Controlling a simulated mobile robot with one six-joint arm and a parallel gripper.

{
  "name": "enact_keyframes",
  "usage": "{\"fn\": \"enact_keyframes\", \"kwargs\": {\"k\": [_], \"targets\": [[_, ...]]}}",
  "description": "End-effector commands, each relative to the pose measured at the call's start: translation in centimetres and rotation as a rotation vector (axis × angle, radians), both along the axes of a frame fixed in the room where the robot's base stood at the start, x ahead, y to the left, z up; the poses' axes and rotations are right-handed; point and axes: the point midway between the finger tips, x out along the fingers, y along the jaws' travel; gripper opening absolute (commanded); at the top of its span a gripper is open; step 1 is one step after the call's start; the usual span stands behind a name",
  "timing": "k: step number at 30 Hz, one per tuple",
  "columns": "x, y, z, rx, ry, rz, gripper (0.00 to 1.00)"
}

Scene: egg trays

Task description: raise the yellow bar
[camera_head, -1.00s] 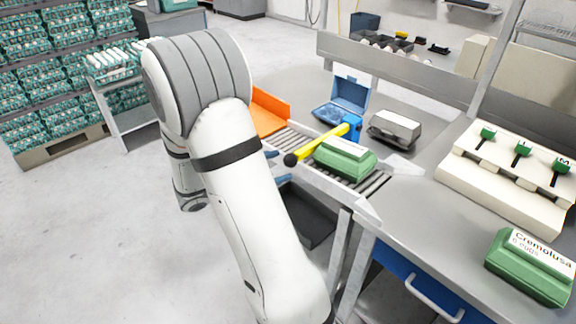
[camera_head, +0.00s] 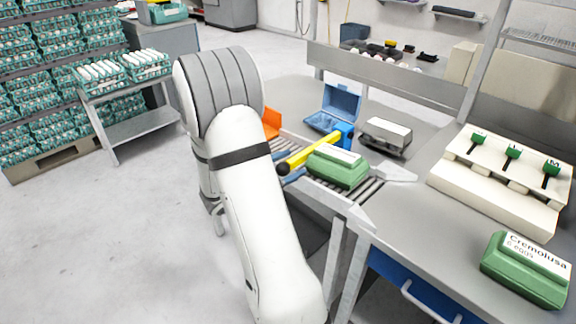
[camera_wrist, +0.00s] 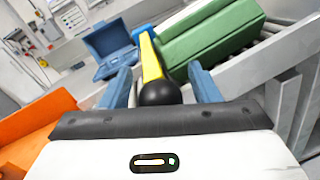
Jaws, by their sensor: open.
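The yellow bar (camera_head: 308,154) has a black ball at its near end and a blue mount at its far end. It reaches across the roller conveyor, beside a green egg carton (camera_head: 338,168). In the wrist view the yellow bar (camera_wrist: 150,60) points toward me, its black ball between the two blue fingers of my gripper (camera_wrist: 160,88). The fingers are open, one on each side of the ball, and no contact shows. In the head view my arm hides most of the gripper; only blue finger parts (camera_head: 292,177) show by the ball.
An open blue egg box (camera_head: 334,108) and a grey carton (camera_head: 386,136) stand behind the bar. An orange guide (camera_head: 270,122) is at the left. The green carton lies close to the bar's right. A cream stand (camera_head: 500,180) is further right.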

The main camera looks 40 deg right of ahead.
Motion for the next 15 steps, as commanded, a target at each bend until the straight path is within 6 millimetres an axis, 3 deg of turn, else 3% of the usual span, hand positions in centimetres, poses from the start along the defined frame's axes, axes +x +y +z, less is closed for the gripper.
{"fn": "enact_keyframes", "kwargs": {"k": [2, 15], "targets": [[0.01, 0.02, 0.0, 0.0, 0.0, 0.0, 0.56], [0.0, 0.07, -0.01, 0.0, 0.0, 0.0, 0.21]]}}
